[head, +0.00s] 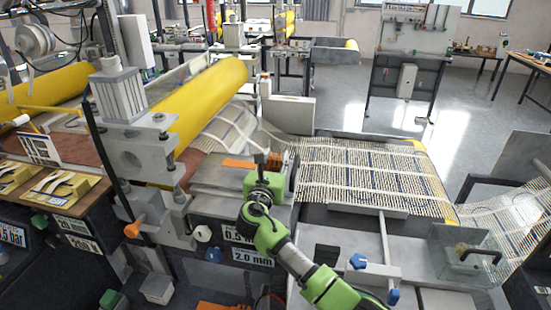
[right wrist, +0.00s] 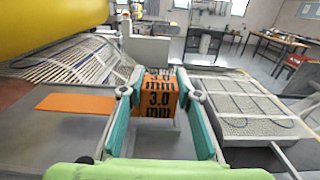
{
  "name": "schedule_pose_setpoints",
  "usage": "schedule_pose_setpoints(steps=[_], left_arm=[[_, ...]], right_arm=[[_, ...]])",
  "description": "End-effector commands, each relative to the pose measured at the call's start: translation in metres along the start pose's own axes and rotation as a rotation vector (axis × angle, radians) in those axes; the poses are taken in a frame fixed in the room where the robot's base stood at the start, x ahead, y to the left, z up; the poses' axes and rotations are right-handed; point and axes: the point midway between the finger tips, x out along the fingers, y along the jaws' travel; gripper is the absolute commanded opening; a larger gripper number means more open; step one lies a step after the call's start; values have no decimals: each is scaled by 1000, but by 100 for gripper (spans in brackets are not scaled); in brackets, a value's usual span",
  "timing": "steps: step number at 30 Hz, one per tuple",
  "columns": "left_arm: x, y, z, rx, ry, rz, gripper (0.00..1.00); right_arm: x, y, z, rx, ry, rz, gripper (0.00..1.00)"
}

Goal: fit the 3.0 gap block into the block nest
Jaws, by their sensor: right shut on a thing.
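The 3.0 gap block (right wrist: 158,94) is an orange block with dark "3.0 mm" lettering. In the right wrist view it sits between the two teal fingers of my right gripper (right wrist: 160,100), which is shut on it. In the head view the orange block (head: 277,160) shows at the fingertips of my right gripper (head: 268,163), above the grey metal bed beside the yellow roller. A flat orange piece (right wrist: 75,103) lies on the grey surface left of the block. I cannot clearly make out the block nest. My left gripper is not in view.
A yellow roller (head: 205,100) stands left of the gripper. White mesh (head: 365,170) runs over a table to the right. Labels "0.5 m" (head: 239,236) and "2.0 mm" (head: 252,257) sit on the front. A clear guard (head: 465,258) with a handle stands at the right.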

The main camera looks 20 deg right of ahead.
Motion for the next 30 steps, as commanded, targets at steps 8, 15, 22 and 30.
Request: schedule_pose_setpoints(steps=[8,15,22,30], left_arm=[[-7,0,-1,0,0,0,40],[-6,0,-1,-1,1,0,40],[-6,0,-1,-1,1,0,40],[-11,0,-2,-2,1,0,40]], right_arm=[[0,0,1,-1,0,0,3],[0,0,0,0,-1,0,3],[0,0,0,0,-1,0,3],[0,0,2,0,-1,0,3]])
